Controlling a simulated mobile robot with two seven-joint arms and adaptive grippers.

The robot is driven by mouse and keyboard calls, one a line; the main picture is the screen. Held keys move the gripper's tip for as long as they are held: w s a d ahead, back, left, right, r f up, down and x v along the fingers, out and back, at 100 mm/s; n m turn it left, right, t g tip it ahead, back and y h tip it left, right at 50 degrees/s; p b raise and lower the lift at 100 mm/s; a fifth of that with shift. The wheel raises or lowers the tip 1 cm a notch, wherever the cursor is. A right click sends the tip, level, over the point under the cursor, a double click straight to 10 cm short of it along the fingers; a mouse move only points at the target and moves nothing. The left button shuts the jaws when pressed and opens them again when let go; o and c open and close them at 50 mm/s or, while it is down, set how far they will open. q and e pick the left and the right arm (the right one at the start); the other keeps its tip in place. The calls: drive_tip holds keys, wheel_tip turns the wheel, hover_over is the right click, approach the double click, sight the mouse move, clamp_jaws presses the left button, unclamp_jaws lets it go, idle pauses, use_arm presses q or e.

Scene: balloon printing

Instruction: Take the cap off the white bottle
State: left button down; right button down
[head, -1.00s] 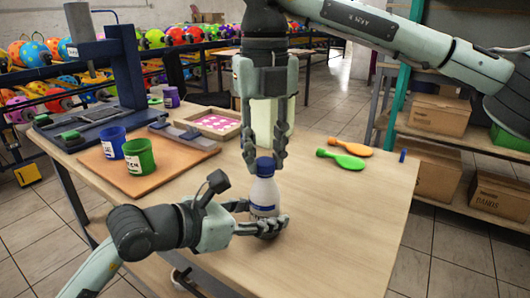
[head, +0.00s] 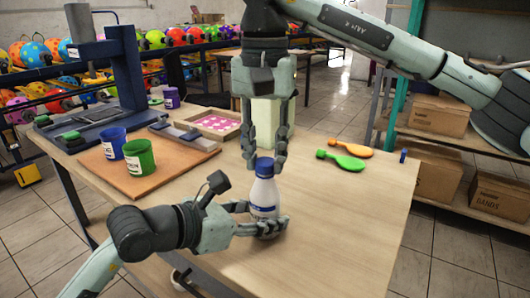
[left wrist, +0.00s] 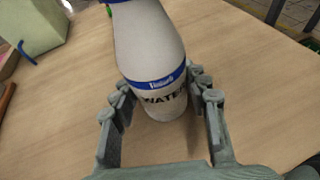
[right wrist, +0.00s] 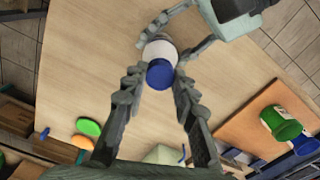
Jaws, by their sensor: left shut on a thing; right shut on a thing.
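The white bottle (head: 264,192) stands upright near the front of the table, with a dark blue band and printed lettering in the left wrist view (left wrist: 150,50). Its blue cap (head: 264,165) sits on top and also shows in the right wrist view (right wrist: 160,74). My left gripper (head: 263,222) is shut on the lower part of the bottle from the left. My right gripper (head: 265,160) points down from above, shut on the cap, one finger on each side. The cap's top lies out of frame in the left wrist view.
A blue cup (head: 111,143) and a green cup (head: 139,157) stand on a brown board (head: 160,182) to the left. A pale box (head: 264,118) stands behind the bottle. The front right tabletop is clear.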

sight(265, 161)
drive_tip(key=n, duration=0.5)
drive_tip(key=shift+r, duration=0.3)
drive_tip(key=shift+r, duration=0.85)
drive_tip(key=shift+r, duration=2)
use_arm(q)
drive_tip(key=c, duration=0.7)
unclamp_jaws()
